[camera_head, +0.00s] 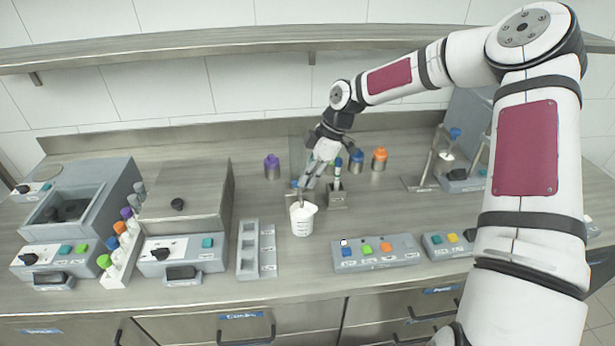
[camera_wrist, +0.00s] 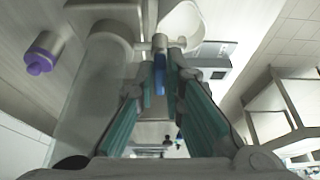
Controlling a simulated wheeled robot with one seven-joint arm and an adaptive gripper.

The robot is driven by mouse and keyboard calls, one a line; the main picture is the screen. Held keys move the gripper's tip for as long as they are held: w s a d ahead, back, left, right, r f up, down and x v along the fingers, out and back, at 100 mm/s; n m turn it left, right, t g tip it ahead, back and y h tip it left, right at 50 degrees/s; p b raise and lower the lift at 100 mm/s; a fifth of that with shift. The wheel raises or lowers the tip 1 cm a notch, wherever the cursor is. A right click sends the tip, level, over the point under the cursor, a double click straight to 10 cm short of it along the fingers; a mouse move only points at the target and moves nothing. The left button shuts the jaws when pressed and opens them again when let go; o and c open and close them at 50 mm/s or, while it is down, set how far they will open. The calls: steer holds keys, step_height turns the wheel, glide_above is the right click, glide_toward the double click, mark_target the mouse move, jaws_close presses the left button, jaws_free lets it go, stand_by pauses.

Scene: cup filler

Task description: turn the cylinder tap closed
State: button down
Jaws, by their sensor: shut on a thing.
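My gripper (camera_head: 311,180) reaches down at the middle of the counter, just above a white beaker (camera_head: 302,222). In the wrist view my gripper (camera_wrist: 166,68), with teal pads, is closed around the small blue tap handle (camera_wrist: 159,76). The handle joins a grey metal tap body (camera_wrist: 159,42). In the head view the fingers mostly hide the tap, and its exact angle cannot be told. The beaker's rim (camera_wrist: 182,20) shows beyond the tap in the wrist view. The beaker stands upright beneath the tap.
A small grey stand (camera_head: 338,200) is just right of the gripper. Purple (camera_head: 272,167), blue (camera_head: 357,162) and orange-capped (camera_head: 379,160) bottles stand behind. A button panel (camera_head: 376,253) and a grey slotted rack (camera_head: 257,250) lie in front. A shelf (camera_head: 200,48) runs overhead.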

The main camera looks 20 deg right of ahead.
stand_by(0.3)
steer(key=c, duration=1.7)
jaws_free()
steer(key=v, duration=1.2)
steer(key=shift+a, duration=0.1)
